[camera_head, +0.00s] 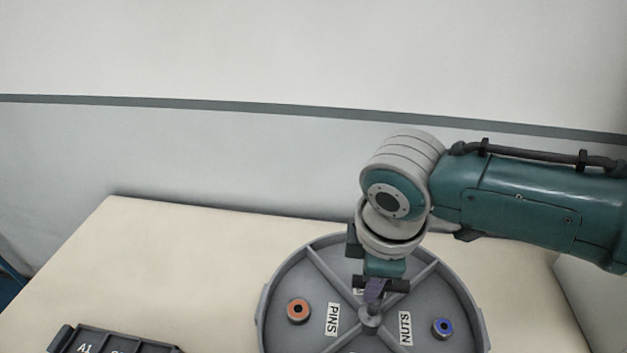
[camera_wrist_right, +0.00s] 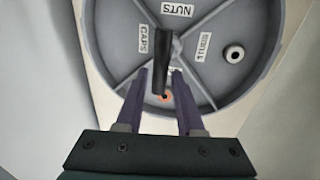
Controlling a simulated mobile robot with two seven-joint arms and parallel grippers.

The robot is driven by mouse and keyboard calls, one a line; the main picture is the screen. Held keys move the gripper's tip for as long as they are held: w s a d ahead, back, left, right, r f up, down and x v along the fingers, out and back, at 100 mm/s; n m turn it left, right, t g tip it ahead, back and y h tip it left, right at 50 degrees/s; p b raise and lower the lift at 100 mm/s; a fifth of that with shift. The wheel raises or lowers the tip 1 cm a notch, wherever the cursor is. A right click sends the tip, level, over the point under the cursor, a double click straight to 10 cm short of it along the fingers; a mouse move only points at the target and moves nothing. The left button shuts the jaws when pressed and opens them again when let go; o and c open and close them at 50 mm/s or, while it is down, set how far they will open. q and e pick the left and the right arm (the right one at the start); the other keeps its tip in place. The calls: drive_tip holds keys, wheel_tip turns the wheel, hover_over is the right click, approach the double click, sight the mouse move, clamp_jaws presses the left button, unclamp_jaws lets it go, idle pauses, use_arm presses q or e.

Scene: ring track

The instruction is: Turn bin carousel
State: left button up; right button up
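The bin carousel (camera_head: 268,304) is a round grey tray split by ribs into compartments, standing on the table. It also shows in the right wrist view (camera_wrist_right: 98,42), with NUTS, CAPS and STUDS labels readable. In the head view the PINS label (camera_head: 333,319) is left of the hub (camera_head: 370,318) and NUTS (camera_head: 405,328) right. My right gripper (camera_head: 374,296) is low over the carousel beside the hub. In the wrist view its purple fingers (camera_wrist_right: 160,76) are apart, with a dark upright bar (camera_wrist_right: 161,62) between them; contact is not clear. My left gripper is out of view.
An orange ring (camera_head: 298,310) lies in the PINS compartment and a blue ring (camera_head: 443,327) by NUTS. A pale ring (camera_wrist_right: 234,53) lies by STUDS. A dark tray marked A1 (camera_head: 62,338) is at front left. The table (camera_head: 190,255) between is clear; a wall stands behind.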

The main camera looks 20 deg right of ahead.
drive_tip(key=shift+o, duration=1.1)
drive_tip(key=shift+r, duration=0.4)
wheel_tip(320, 180, up, 9)
drive_tip(key=s+p, duration=0.1)
drive_tip(key=shift+s+a+p, duration=0.35)
drive_tip(key=shift+a+p, duration=0.05)
drive_tip(key=shift+a, duration=0.05)
